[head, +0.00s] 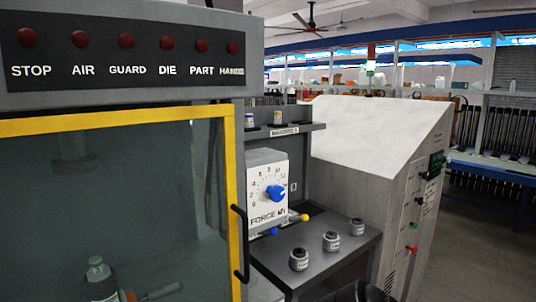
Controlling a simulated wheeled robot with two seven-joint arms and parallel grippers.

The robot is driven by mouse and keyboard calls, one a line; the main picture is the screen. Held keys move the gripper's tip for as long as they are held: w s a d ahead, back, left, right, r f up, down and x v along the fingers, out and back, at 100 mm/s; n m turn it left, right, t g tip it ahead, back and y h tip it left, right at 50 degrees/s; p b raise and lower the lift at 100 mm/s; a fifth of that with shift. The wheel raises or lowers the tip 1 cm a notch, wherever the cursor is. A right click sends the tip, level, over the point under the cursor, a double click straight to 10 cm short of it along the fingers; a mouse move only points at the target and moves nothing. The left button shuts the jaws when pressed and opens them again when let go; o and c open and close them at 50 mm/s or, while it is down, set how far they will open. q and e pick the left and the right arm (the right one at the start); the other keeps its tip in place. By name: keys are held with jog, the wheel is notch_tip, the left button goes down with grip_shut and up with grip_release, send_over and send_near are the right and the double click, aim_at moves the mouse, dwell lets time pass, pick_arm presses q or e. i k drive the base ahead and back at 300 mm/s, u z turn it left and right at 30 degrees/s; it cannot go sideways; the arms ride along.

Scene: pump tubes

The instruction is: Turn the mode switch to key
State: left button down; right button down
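A grey control cabinet (385,215) with a sloping white top stands right of centre in the head view. Its side panel carries a green-lit display (436,163), a small black control (419,200), a green button (414,224) and a red knob (411,249). The labels there are too small to read, so I cannot tell which control is the mode switch or where it points. A dark shape at the bottom edge may be part of my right arm; its fingers cannot be made out. My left gripper is not in view.
A press with a yellow-framed glass door (236,200) and black handle (240,243) fills the left. A force dial with a blue knob (275,193) stands beside it. Several round capped pieces sit on a grey shelf (318,226). Open floor (480,230) lies right of the cabinet.

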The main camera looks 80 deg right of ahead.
aim_at(420, 200)
jog(key=u, duration=0.05)
jog(key=k, duration=2.15)
jog(key=z, duration=2.95)
jog(key=i, duration=0.5)
jog(key=z, duration=0.55)
jog(key=k, duration=1.3)
jog(key=z, duration=0.7)
jog(key=i, duration=1.85)
jog(key=u, duration=0.25)
